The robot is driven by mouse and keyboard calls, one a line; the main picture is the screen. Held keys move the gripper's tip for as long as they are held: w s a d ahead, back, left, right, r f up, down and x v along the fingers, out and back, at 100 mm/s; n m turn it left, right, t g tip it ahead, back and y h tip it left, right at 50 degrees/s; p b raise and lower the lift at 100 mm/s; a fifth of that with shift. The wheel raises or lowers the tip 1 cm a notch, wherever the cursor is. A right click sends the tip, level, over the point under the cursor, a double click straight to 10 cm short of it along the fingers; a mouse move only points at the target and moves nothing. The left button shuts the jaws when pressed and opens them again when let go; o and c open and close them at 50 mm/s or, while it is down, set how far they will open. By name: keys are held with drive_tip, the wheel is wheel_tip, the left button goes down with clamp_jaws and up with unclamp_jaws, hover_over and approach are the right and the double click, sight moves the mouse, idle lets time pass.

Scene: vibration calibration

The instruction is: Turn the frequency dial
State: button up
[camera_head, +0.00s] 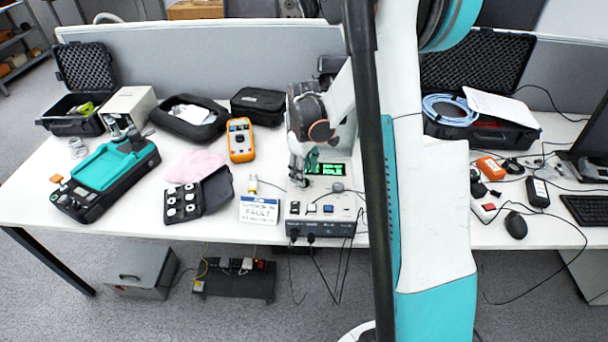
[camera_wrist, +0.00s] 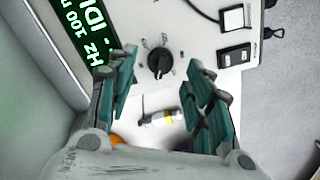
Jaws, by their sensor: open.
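The frequency dial (camera_wrist: 159,62), a black round knob with a pointer ridge, stands on the light panel of the instrument box in the wrist view. My gripper (camera_wrist: 162,70) is open, with one green-padded finger to each side of the dial's lower part in the picture. Whether the fingers reach down to the dial's height I cannot tell. In the head view my gripper (camera_head: 299,170) points down over the left part of the instrument box (camera_head: 345,213) and seems to hide the dial. The lit green display (camera_head: 328,169) reads partly "Hz 100" in the wrist view (camera_wrist: 88,40).
Cables hang from the box's front.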

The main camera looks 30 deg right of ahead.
wheel_tip(320, 180, up, 10)
idle(0.3)
drive_tip(key=shift+f, duration=0.15)
